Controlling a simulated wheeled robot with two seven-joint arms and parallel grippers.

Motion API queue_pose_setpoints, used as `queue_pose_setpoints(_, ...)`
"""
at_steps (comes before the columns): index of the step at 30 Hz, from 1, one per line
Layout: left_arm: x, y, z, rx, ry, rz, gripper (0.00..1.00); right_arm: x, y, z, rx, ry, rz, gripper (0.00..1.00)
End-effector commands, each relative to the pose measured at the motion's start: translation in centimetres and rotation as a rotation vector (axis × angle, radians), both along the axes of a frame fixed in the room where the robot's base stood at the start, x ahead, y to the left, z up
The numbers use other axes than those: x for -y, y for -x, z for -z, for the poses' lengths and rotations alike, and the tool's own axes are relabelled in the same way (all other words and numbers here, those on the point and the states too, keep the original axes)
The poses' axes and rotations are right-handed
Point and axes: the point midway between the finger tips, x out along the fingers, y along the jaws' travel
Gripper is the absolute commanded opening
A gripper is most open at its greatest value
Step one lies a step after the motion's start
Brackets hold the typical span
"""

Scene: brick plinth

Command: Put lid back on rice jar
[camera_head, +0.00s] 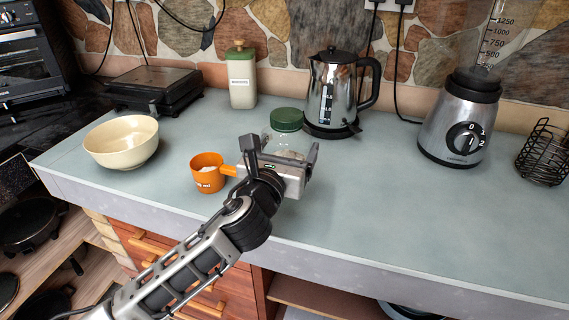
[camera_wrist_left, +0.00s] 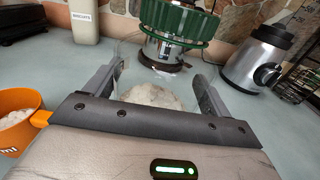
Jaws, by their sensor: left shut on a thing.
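The rice jar (camera_head: 290,148) is clear glass with pale rice low inside. It stands on the counter in front of the kettle. The green lid (camera_head: 286,119) is at the top of the jar; I cannot tell whether it is fully seated. My left gripper (camera_head: 283,146) is shut on the jar's body, one finger on each side, and hides its lower part. In the left wrist view the rice jar (camera_wrist_left: 155,92) lies between the fingers of the left gripper (camera_wrist_left: 160,80), and the ribbed lid (camera_wrist_left: 178,22) is above. My right gripper is not in view.
An orange measuring cup (camera_head: 207,173) of rice stands close left of my gripper. A cream bowl (camera_head: 121,142) is farther left. A biscuit canister (camera_head: 242,78) and kettle (camera_head: 331,95) stand behind, a blender (camera_head: 461,125) and wire rack (camera_head: 543,153) right. The counter front right is clear.

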Motion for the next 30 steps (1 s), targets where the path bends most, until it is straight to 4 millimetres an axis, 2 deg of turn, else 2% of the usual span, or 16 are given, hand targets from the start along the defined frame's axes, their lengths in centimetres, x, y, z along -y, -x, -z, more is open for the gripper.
queue_pose_setpoints(7,-0.1,-0.2,0.0,0.005,0.002,0.0,0.19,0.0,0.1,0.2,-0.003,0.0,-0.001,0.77)
queue_pose_setpoints(10,-0.4,-0.8,1.3,0.001,0.0,-0.001,0.19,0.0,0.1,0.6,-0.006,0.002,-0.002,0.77)
queue_pose_setpoints(13,-0.3,-0.6,2.9,-0.001,0.004,0.001,0.19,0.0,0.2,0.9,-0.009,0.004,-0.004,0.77)
queue_pose_setpoints(16,-0.3,-0.7,3.6,0.002,0.003,0.0,0.19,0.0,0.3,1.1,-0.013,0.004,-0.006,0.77)
queue_pose_setpoints(29,-0.3,-0.7,4.1,0.005,0.001,0.001,0.19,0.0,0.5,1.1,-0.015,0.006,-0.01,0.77)
queue_pose_setpoints(30,-0.4,-0.7,4.3,-0.001,-0.001,0.0,0.88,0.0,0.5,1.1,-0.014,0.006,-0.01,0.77)
